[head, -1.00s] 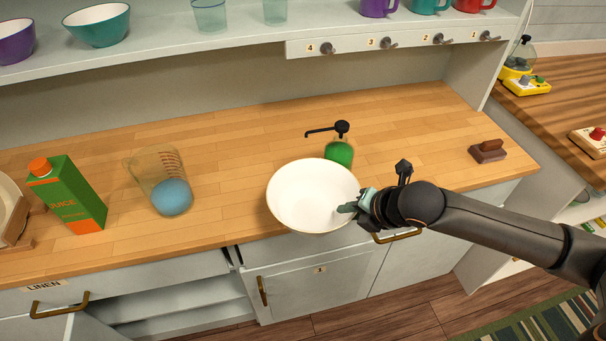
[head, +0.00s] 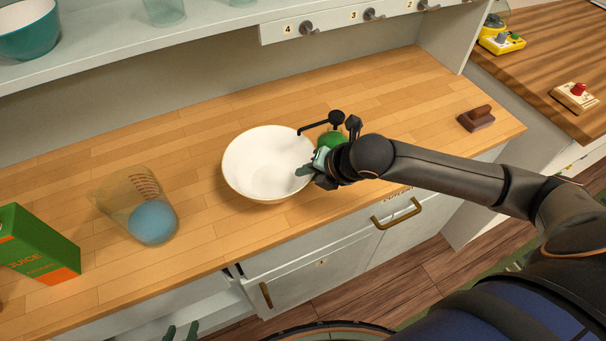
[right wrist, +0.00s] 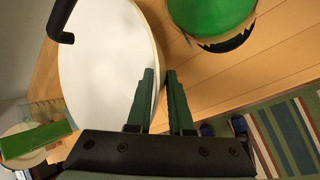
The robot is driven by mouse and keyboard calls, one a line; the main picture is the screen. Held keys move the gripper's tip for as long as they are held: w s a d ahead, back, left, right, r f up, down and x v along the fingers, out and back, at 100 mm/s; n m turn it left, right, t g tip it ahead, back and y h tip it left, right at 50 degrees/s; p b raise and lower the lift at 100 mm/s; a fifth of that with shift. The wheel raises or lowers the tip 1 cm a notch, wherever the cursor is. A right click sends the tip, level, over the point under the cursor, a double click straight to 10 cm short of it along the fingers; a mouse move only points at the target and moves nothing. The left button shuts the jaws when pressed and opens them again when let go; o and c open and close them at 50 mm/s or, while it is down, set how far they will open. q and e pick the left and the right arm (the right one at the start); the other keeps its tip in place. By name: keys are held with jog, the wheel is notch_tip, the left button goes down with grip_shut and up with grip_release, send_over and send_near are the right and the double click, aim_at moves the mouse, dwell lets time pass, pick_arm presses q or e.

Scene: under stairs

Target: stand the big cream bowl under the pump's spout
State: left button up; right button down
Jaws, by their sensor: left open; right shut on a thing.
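The big cream bowl (head: 262,165) is upright, left of the pump in the head view. My right gripper (head: 309,166) is shut on its right rim; the rim is between the fingers (right wrist: 160,98) in the right wrist view. I cannot tell whether the bowl touches the counter. The pump has a green body (head: 330,140) and a black spout (head: 315,127), whose tip overlaps the bowl's back right rim in the picture. The right wrist view shows the spout (right wrist: 62,20) and green body (right wrist: 212,15). My left gripper (head: 181,332) is open and empty, low in front of the cabinets.
A clear beaker with something blue (head: 150,220) stands left of the bowl, with a juice carton (head: 35,243) further left. A brown block with a handle (head: 476,120) lies on the right. The counter (head: 400,90) behind the pump is clear. A shelf (head: 190,50) overhangs the back.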

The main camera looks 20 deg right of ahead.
jog(key=shift+s+f, duration=0.25)
jog(key=shift+f, duration=0.85)
jog(key=shift+w+f, duration=0.25)
jog(key=shift+f, duration=0.05)
jog(key=shift+s, duration=0.1)
jog(key=shift+f, duration=0.1)
jog(key=c, duration=0.8)
grip_release()
jog(key=shift+f, duration=0.1)
jog(key=shift+s+d+r, duration=0.1)
jog(key=shift+s+r, duration=0.1)
jog(key=shift+r, duration=0.15)
jog(key=v, duration=1.1)
jog(key=shift+s+r, duration=0.2)
